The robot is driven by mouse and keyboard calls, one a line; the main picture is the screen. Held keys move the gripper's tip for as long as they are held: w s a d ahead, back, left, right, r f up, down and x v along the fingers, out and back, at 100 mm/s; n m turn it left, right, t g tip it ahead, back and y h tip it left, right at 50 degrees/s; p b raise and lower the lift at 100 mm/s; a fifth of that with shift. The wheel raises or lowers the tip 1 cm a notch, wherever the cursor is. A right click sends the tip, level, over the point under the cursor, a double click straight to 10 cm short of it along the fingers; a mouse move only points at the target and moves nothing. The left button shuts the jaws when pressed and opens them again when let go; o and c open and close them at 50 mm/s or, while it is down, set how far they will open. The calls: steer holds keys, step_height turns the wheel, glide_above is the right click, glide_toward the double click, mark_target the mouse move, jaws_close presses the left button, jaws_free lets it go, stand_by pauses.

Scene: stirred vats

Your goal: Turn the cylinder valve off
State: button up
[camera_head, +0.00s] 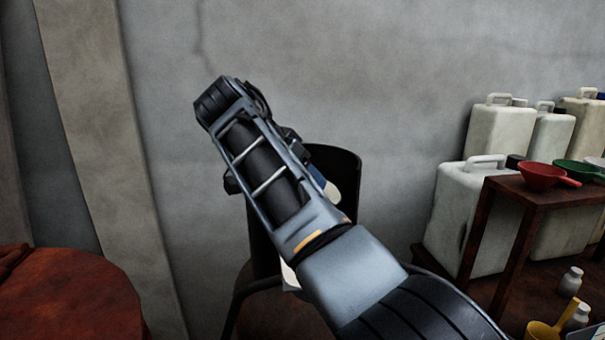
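No cylinder or valve can be made out in this view. My grey and black arm reaches from the bottom right up to the upper left and covers the middle of the picture. No gripper fingers can be seen. Small blue and white parts show beside the arm at its right edge, but I cannot tell what they are.
A dark, curved-backed chair-like object (345,162) stands behind my arm, mostly hidden. White jugs (470,215) stand at right around a brown wooden stand (532,196) with a red funnel (541,176) and a green one (577,170). A reddish round top (75,300) is at lower left.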

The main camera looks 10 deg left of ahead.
stand_by(0.4)
steer(key=o, duration=1)
steer(key=shift+b+v, duration=0.65)
steer(key=shift+v, duration=3.25)
steer(key=shift+w, duration=0.15)
